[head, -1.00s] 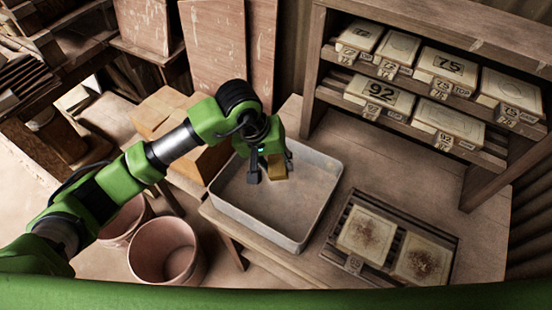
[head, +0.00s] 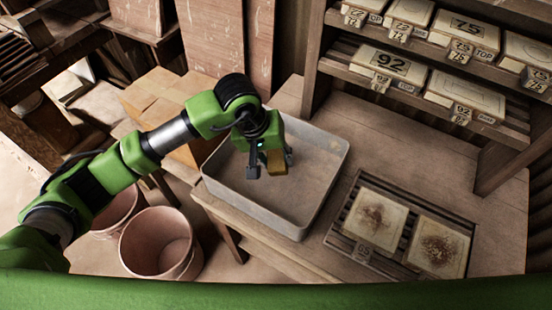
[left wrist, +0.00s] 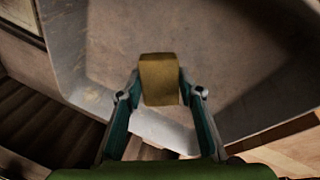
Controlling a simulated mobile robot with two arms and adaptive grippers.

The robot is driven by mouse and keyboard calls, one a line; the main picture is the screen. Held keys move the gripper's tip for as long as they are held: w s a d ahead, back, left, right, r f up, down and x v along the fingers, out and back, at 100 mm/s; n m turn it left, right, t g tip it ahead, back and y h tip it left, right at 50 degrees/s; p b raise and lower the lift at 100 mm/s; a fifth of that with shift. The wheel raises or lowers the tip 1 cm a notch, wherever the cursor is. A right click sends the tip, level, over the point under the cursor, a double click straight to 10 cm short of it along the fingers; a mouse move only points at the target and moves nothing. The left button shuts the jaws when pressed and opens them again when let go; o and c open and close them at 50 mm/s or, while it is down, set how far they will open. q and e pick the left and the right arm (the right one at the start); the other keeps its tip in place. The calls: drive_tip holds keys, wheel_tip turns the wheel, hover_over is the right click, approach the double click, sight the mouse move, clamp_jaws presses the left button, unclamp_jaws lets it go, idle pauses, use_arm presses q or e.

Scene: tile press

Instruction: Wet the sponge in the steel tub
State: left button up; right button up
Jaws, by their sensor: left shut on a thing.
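The steel tub (head: 318,212) is a shallow grey rectangular tray on the wooden bench. The sponge (left wrist: 159,80) is a yellow-brown block. My left gripper (left wrist: 160,92) is shut on the sponge and holds it over the tub. The tub's rim (left wrist: 150,125) shows below the sponge in the left wrist view. I cannot tell from these views whether the sponge touches the tub's bottom. My right gripper is not in view.
A slatted rack (head: 345,232) with two stained tiles stands right of the tub. A shelf (head: 400,100) with numbered blocks rises behind it. Cardboard boxes (head: 160,95) are at the left, and clay-coloured buckets (head: 160,243) stand on the floor. Bare bench lies between rack and shelf.

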sight(276, 160)
use_arm(q)
drive_tip(key=shift+r, duration=0.1)
idle(0.5)
drive_tip(key=shift+r+p, duration=1.15)
drive_tip(key=shift+r, duration=3.45)
drive_tip(key=shift+r+p, duration=0.4)
drive_tip(key=shift+r, duration=1.6)
